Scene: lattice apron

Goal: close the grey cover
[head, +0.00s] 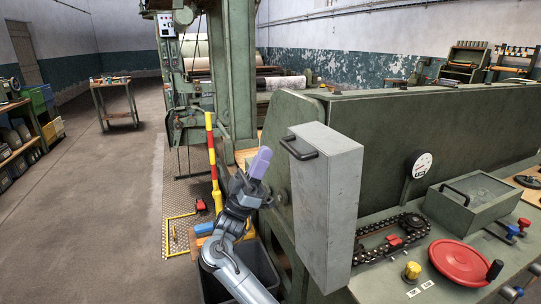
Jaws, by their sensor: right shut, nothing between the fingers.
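The grey cover (332,205) is a long, light grey metal box shape. It stands out on end at the front of the green machine, with its long side upright. A dark bar handle (300,149) sits on its top end, at the left. My right gripper (261,162) is just left of the cover and its handle in the picture, with its pale purple fingers pointing up. The fingers are shut with nothing between them, and a gap shows between them and the handle. My left gripper is not in view.
A yellow-red post (213,160) and dark bin (265,262) stand near my arm. Open floor lies left.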

